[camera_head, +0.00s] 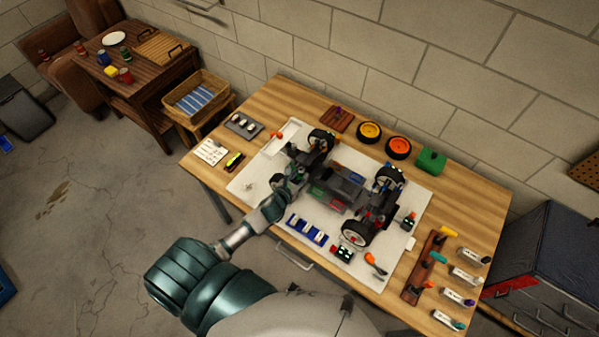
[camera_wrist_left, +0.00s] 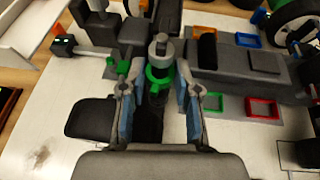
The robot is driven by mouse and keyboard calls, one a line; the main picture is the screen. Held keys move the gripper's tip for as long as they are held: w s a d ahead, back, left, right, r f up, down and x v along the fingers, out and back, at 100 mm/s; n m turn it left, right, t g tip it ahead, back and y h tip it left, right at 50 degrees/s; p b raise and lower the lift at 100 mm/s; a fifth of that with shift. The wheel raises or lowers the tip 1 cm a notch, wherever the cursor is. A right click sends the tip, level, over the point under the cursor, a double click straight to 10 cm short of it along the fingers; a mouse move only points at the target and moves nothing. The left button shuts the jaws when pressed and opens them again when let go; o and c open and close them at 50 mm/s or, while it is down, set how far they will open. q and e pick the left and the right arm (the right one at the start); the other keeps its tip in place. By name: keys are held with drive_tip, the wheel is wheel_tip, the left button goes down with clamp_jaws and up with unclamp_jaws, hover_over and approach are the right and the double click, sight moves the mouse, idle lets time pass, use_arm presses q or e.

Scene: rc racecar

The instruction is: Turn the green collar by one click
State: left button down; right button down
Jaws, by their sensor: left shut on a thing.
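The green collar (camera_wrist_left: 158,78) sits on a grey upright cylinder on the racecar's chassis in the left wrist view. My left gripper (camera_wrist_left: 159,100) has its two blue-padded fingers on either side of the collar and is shut on it. In the head view, my left gripper (camera_head: 285,186) reaches the left side of the racecar (camera_head: 340,187); the collar is too small to make out there. My right gripper is not in view.
The car stands on a white mat (camera_head: 245,187) on the wooden workbench (camera_head: 465,195). A blue tray (camera_head: 306,229) lies in front of it. Yellow (camera_head: 369,131) and orange (camera_head: 398,147) wheels and a green box (camera_head: 431,160) lie behind. A tool rack (camera_head: 423,268) is at right.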

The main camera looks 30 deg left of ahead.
use_arm(q)
drive_tip(key=shift+a+r+m+h+p, duration=0.35)
drive_tip(key=shift+m+h+p, duration=0.45)
drive_tip(key=shift+p, duration=0.4)
drive_tip(key=shift+f+m+h+p, duration=0.1)
drive_tip(key=shift+m+h+p, duration=0.25)
drive_tip(key=shift+m+h, duration=0.2)
drive_tip(key=shift+w+a+f+m+g+h, duration=0.15)
drive_tip(key=shift+m+g+h, duration=0.15)
drive_tip(key=shift+m+h, duration=0.5)
drive_tip(key=shift+a+f+m+g+h, duration=0.1)
drive_tip(key=shift+m+g+h, duration=0.3)
drive_tip(key=shift+m+h, duration=0.4)
drive_tip(key=shift+m+g+h, duration=0.5)
drive_tip(key=shift+m+h, duration=0.25)
drive_tip(key=shift+h, duration=0.3)
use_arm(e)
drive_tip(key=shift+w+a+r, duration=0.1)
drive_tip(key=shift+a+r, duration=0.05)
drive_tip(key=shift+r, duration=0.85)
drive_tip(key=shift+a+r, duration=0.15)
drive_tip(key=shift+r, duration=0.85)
use_arm(q)
drive_tip(key=shift+a+b, duration=0.1)
drive_tip(key=shift+b, duration=0.2)
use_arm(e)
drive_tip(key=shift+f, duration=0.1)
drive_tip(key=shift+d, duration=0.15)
